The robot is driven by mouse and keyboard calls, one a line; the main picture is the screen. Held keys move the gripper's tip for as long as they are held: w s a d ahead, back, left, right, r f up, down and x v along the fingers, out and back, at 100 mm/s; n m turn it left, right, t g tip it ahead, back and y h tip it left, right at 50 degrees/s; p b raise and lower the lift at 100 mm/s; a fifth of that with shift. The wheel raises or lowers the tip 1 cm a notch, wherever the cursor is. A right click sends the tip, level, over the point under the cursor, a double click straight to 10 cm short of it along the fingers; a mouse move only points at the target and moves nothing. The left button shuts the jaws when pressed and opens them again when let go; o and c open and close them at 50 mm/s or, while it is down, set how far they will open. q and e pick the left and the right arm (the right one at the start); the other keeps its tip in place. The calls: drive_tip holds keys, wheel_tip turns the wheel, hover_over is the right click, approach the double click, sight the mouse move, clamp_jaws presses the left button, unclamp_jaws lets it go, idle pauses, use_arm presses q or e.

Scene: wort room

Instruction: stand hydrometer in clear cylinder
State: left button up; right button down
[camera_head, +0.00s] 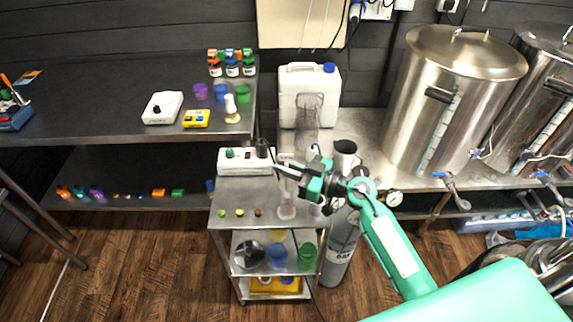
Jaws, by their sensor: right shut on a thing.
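The clear cylinder (286,208) stands upright near the right side of the steel cart's top, its round base low and its upper part behind my gripper. My right gripper (288,174) reaches in from the right and is shut at the upper part of the cylinder. What it holds is thin and pale and hardly shows; I take it for the hydrometer. I cannot tell whether its lower end is inside the cylinder or beside it. My left gripper is not in view.
The steel cart (240,196) also carries a white box (244,160) with knobs and several small coloured pieces. A white jerrycan (309,88) and a wire-like holder (308,112) stand behind. A steel kettle (455,100) is at right, a grey gas bottle (341,250) beside the cart.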

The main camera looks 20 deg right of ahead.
drive_tip(key=c, duration=1.4)
unclamp_jaws()
drive_tip(key=p+v, duration=0.3)
drive_tip(key=v, duration=1.1)
drive_tip(key=shift+a, duration=0.1)
